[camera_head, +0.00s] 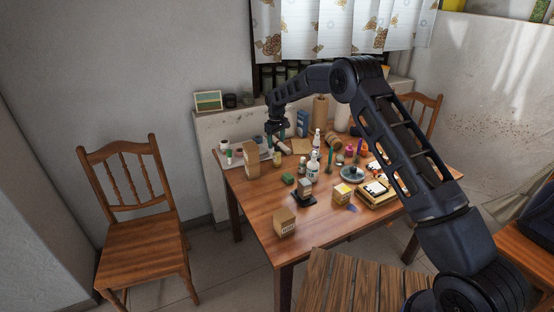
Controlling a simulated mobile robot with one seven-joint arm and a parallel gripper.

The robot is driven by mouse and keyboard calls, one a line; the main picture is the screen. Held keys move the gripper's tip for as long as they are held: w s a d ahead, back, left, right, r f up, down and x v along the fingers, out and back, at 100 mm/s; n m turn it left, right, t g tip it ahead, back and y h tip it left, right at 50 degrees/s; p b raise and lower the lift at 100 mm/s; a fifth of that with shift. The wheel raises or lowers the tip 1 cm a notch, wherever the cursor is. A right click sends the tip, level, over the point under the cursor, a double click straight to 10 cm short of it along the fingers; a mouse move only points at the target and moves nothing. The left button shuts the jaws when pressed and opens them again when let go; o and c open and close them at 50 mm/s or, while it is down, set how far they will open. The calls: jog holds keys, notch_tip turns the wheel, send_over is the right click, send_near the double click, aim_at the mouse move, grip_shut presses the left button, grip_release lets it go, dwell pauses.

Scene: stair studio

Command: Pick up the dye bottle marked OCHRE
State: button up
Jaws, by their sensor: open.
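Several small bottles stand on the wooden table (262,204), and their labels are too small to read, so I cannot tell which is marked OCHRE. A small yellowish bottle (277,159) stands at the back left of the table. A white bottle (312,169) stands near the middle, with another white bottle (317,138) behind it. A magenta bottle (349,151) is farther right. My gripper (276,138) points down over the back left of the table, above and behind the yellowish bottle. It is open; its fingers are small and dark here.
A tan box (251,158) stands left of the yellowish bottle. A blue carton (302,123) and a brown cylinder (320,110) stand behind. The table's front left is mostly clear around a cardboard box (285,223).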

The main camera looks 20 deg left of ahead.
aim_at(277, 155)
notch_tip(277, 155, down, 3)
jog(key=shift+f, duration=0.2)
jog(key=shift+s+d+f, duration=0.15)
jog(key=shift+f, duration=1.15)
jog(key=shift+s+d+f, duration=0.1)
jog(key=shift+s+f, duration=0.05)
jog(key=shift+f, duration=1.15)
jog(key=c, duration=1.2)
jog(key=shift+r, duration=0.1)
